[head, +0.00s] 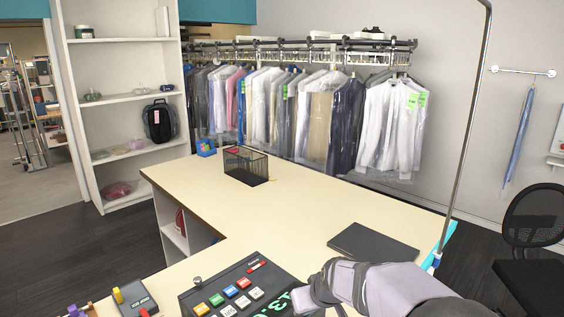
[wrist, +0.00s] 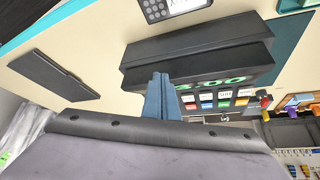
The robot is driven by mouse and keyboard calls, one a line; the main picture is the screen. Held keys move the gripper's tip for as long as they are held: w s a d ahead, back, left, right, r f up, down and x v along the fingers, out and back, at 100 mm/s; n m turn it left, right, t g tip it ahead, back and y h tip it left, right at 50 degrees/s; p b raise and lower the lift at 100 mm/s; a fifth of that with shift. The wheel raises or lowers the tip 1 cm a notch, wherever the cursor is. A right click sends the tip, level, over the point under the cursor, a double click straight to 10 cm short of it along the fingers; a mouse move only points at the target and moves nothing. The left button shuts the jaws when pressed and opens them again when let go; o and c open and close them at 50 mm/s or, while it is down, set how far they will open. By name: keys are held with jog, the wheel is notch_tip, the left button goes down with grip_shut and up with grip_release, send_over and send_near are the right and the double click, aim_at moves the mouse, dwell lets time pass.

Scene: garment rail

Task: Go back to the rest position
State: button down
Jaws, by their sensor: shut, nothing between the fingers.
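My gripper (wrist: 161,92) shows in the wrist view as two blue-grey fingers pressed together with nothing between them. They point at the dark cash register (wrist: 195,55), beside its green digits. Whether they touch it I cannot tell. In the head view my grey arm reaches in from the lower right, over the near end of the counter (head: 300,205). Its end is next to the register (head: 232,290) with the coloured keys and partly covers it.
A black wire basket (head: 246,166) stands farther back. A thin metal pole (head: 466,130) rises at the counter's right edge. Bagged garments (head: 320,115) hang on a rail behind. The middle of the counter is clear.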

jog(key=s+d+f+m+g+b, duration=0.1)
jog(key=s+d+f+g, duration=0.1)
jog(key=s, duration=0.7)
jog(key=s+d+f+m+g+h, duration=0.1)
jog(key=s+d+f+g, duration=0.1)
jog(key=s, duration=0.7)
jog(key=s+d+f+m+g+b, duration=0.1)
jog(key=s+d+f, duration=0.3)
jog(key=s, duration=0.5)
jog(key=shift+d+f+g+h+b, duration=0.15)
jog(key=shift+f+g+h+b, duration=0.2)
jog(key=shift+f+g+h, duration=0.1)
